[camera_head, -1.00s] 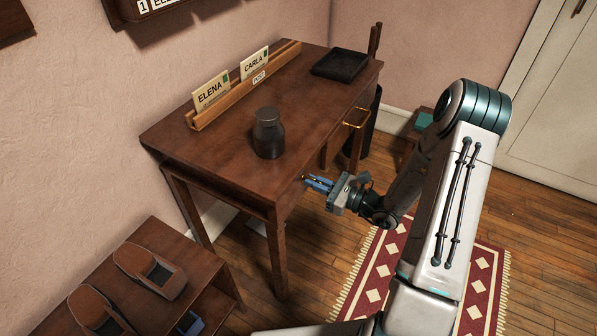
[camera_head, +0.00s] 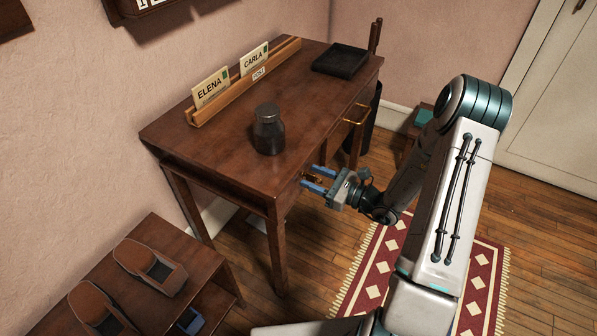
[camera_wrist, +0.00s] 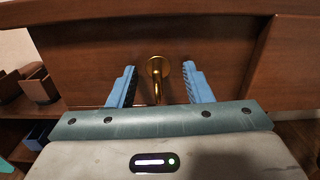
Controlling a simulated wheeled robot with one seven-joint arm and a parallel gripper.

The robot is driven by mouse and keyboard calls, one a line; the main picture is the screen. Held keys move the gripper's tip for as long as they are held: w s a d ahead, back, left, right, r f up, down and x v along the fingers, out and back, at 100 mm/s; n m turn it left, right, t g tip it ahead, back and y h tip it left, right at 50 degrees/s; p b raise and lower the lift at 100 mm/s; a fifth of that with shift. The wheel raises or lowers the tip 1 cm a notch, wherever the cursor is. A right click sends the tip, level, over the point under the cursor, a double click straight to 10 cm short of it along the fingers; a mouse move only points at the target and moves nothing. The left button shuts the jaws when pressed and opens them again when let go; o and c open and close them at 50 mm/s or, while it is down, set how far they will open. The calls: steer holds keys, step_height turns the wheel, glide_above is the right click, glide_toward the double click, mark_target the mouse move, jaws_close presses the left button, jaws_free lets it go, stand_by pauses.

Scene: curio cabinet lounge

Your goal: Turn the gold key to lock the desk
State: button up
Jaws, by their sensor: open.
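The gold key (camera_wrist: 157,79) sits in a round gold lock plate on the front of the wooden desk (camera_head: 190,135). In the wrist view its stem hangs down toward the camera, between the two blue fingers of my gripper (camera_wrist: 160,86). The fingers are apart, with a gap on each side of the key, and neither touches it. In the head view my gripper (camera_head: 317,180) is at the desk's front edge with its fingers spread, and the key is small and partly hidden there.
A dark jar (camera_head: 268,131), a letter rack (camera_head: 240,88) with envelopes and a black tray (camera_head: 340,62) stand on the desktop. A low shelf with shoes (camera_head: 150,267) is at lower left.

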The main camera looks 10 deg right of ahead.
steer(key=v, duration=1.4)
steer(key=s+a+r+n+g+h+p, duration=0.2)
steer(key=s+a+r+n+g+p, duration=0.25)
steer(key=r+n+g, duration=0.35)
steer(key=s+a+r+n+g+h+p, duration=0.2)
steer(key=s+a+r+n+g+p, duration=0.3)
steer(key=r, duration=0.4)
steer(key=s+r+n+t+h+p, duration=0.2)
steer(key=r+n+h, duration=0.3)
steer(key=r, duration=0.4)
steer(key=s+d+r+n+t+h+p, duration=0.1)
steer(key=s+r+n+t+h+p, duration=0.2)
steer(key=r, duration=0.6)
steer(key=n+h+p, duration=0.2)
steer(key=n, duration=0.1)
steer(key=shift+s+d+h, duration=0.25)
steer(key=shift+d+h, duration=0.05)
steer(key=shift+d, duration=0.05)
